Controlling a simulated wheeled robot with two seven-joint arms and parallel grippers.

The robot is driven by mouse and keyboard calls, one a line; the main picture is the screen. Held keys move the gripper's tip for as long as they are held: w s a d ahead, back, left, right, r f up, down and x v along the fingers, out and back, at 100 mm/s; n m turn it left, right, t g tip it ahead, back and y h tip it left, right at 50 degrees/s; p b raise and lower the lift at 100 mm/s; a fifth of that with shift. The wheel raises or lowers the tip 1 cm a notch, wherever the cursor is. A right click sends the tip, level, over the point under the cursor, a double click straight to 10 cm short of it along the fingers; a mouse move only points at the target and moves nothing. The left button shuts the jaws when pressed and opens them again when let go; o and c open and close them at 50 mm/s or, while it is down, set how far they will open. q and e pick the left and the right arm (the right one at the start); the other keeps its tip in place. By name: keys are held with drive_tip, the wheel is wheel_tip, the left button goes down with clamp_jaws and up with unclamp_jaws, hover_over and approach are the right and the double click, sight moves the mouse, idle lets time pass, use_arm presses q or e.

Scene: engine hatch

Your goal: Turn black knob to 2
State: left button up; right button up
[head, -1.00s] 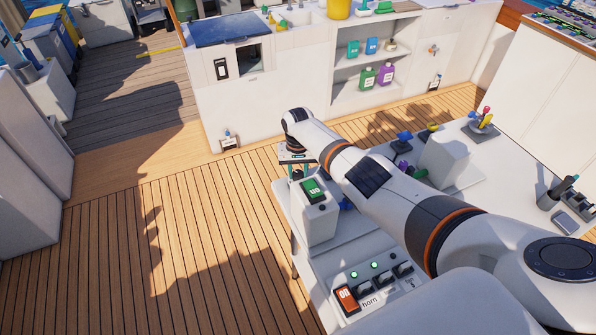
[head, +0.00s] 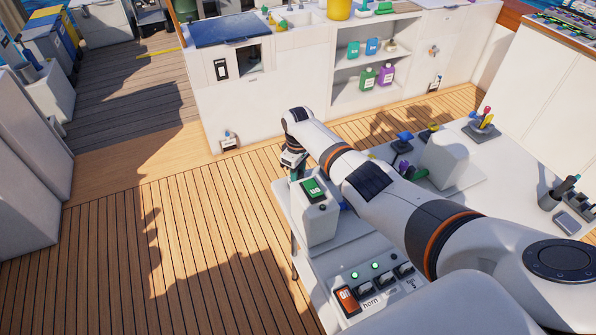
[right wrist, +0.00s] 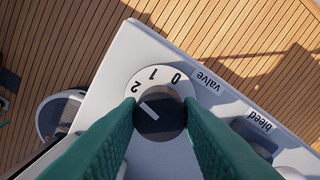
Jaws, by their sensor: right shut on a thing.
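The black knob (right wrist: 160,116) sits on a white dial in the right wrist view, with 0, 1 and 2 printed around its upper side. The white mark on the knob points up and left, roughly toward the 2; I cannot tell whether it lines up exactly. My right gripper (right wrist: 160,118) has its teal fingers on both sides of the knob, shut on it. In the head view my right gripper (head: 293,168) reaches down at the far left end of the white panel table; the knob is hidden there. My left gripper is out of view.
Labels "valve" (right wrist: 207,80) and "bleed" (right wrist: 261,119) lie beside the dial. A box with a green switch (head: 314,189) stands close to my gripper. A switch panel (head: 374,281) with an orange switch is nearer. Wooden deck (head: 200,240) lies clear to the left.

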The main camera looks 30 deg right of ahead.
drive_tip(key=shift+n, duration=1)
drive_tip(key=o, duration=1)
drive_tip(key=shift+r, duration=0.1)
drive_tip(key=shift+r, duration=0.35)
wheel_tip(320, 180, up, 11)
drive_tip(key=shift+r, duration=0.1)
drive_tip(key=shift+a, duration=0.1)
